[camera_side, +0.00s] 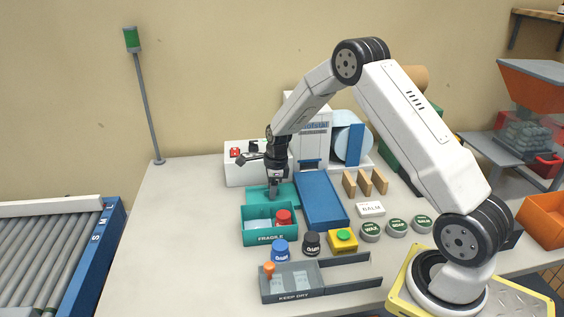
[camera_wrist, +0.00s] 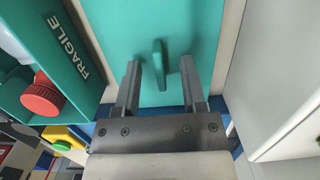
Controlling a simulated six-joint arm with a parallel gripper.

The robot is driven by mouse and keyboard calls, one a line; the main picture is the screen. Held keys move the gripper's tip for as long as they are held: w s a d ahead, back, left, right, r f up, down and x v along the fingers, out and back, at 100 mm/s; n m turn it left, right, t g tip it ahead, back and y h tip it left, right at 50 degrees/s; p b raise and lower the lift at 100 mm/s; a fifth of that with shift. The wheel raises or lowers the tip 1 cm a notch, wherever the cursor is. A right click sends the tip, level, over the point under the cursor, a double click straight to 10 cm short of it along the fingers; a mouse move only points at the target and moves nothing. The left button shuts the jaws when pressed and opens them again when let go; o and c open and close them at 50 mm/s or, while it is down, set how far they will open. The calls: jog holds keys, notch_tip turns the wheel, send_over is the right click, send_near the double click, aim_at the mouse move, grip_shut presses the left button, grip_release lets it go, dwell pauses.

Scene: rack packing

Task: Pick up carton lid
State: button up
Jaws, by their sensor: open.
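The carton lid is a flat teal panel (camera_side: 255,192) lying behind the open teal carton (camera_side: 263,240) marked FRAGILE. In the wrist view the lid (camera_wrist: 150,22) fills the middle, with a small upright teal handle (camera_wrist: 158,62) on it. My gripper (camera_side: 274,192) points down over the lid. In the wrist view my gripper (camera_wrist: 160,62) is open, with one grey finger on each side of the handle and a gap on both sides. Whether the fingertips touch the lid I cannot tell. The carton holds a red-capped jar (camera_side: 284,217) and something pale.
A blue panel (camera_side: 320,200) lies close to the right of the lid. A white machine (camera_side: 307,130) stands behind. Several capped jars, a yellow block (camera_side: 343,241) and a grey KEEP DRY tray (camera_side: 290,296) lie in front. The table's left side is clear.

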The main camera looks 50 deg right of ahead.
dwell(0.3)
grip_shut()
jog(key=shift+r, duration=0.1)
jog(key=shift+r, duration=0.45)
jog(key=r, duration=0.2)
jog(key=shift+s+r, duration=0.25)
jog(key=shift+r, duration=0.05)
jog(key=s+a+r, duration=0.3)
jog(key=s+r, duration=0.6)
jog(key=s, duration=0.4)
jog(key=shift+r, duration=0.15)
